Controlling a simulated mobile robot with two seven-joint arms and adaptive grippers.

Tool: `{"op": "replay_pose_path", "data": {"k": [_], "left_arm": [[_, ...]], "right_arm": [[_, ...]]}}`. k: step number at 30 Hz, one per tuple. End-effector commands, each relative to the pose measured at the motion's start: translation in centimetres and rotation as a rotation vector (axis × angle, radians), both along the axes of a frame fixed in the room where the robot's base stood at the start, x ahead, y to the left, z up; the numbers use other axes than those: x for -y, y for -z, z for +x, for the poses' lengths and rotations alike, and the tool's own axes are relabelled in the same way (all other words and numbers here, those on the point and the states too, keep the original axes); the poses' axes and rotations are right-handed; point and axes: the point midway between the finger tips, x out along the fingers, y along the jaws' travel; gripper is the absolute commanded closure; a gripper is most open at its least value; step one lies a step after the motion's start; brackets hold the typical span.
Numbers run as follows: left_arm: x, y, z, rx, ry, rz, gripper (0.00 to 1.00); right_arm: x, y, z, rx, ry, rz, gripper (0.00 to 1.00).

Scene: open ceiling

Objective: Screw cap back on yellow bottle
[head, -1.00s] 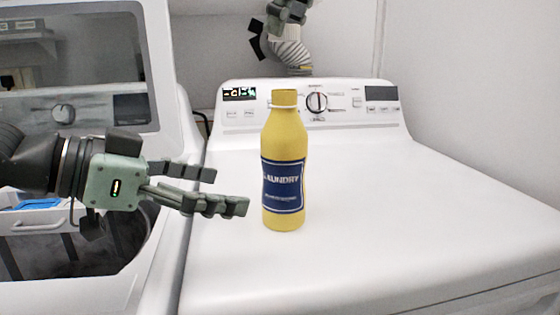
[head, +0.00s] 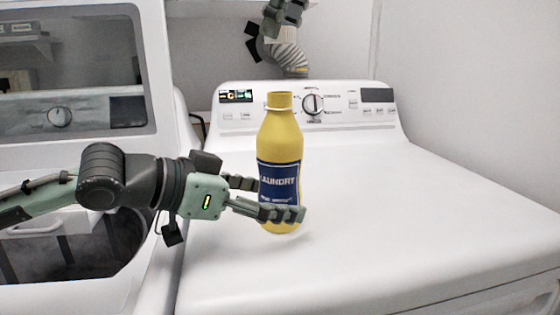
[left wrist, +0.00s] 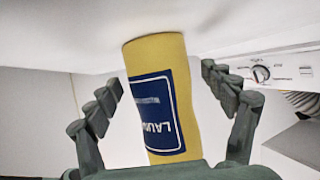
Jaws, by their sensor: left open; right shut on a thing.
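The yellow bottle (head: 281,135) stands upright on the white machine's top, its blue label facing me. Its neck has a pale ring and I see no separate cap on it. My left gripper (head: 272,198) is open low at the bottle, with fingers on either side. In the left wrist view the bottle (left wrist: 165,55) appears upside down between the spread fingers (left wrist: 170,95), with a gap on both sides. My right gripper (head: 284,14) is cut off at the top edge, above and behind the bottle. It is shut, but the cap in it cannot be made out.
The white machine top (head: 420,220) is clear to the right of the bottle. A control panel (head: 345,103) with a knob rises behind it. A ribbed hose (head: 290,58) stands behind the panel. Another machine with a raised windowed lid (head: 80,70) is at the left.

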Motion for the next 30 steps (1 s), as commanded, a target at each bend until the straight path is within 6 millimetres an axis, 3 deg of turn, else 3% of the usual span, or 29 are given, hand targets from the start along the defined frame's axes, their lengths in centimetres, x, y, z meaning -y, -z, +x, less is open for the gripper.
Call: {"op": "replay_pose_path", "data": {"k": [6, 16, 30], "left_arm": [[1.3, 0.62, 0.87, 0.001, 0.0, 0.001, 0.18], [1.39, 0.7, 0.96, 0.001, -0.001, 0.001, 0.19], [1.38, 0.7, 0.94, 0.001, -0.001, 0.001, 0.77]], "right_arm": [[-0.01, 0.0, 0.0, 0.0, 0.0, 0.0, 0.77], [-0.01, 0.0, 0.0, 0.0, 0.0, 0.0, 0.77], [0.0, 0.0, -0.01, 0.0, 0.0, 0.0, 0.77]]}}
